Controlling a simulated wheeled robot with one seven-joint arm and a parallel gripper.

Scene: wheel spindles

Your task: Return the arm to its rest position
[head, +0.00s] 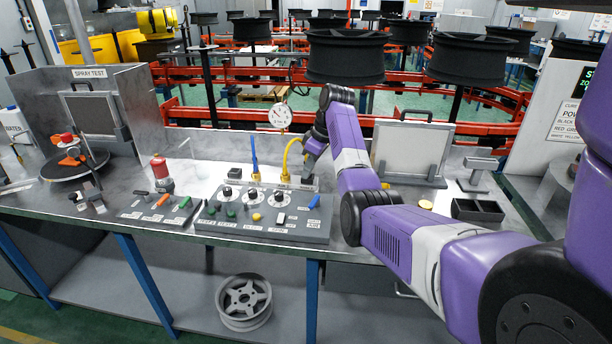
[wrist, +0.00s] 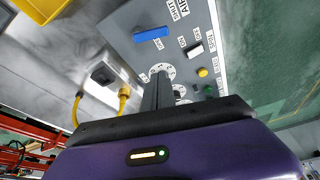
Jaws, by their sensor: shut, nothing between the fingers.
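My purple and white arm reaches from the right over the workbench (head: 410,196). My gripper (head: 308,178) hangs low over the back right part of the grey control panel (head: 300,222), beside the yellow hose (head: 289,153). In the wrist view its dark fingers (wrist: 158,90) are together and empty, in front of a white dial (wrist: 162,71) on the panel. I cannot tell whether the fingertips touch the panel. The fingers hide part of the dials. A blue lever (wrist: 151,34) and a yellow button (wrist: 202,72) show near the fingers.
A pressure gauge (head: 280,115) and a framed panel (head: 409,150) stand behind the arm. A black tray (head: 478,209) sits at right. A wheel rim (head: 244,302) lies on the shelf below.

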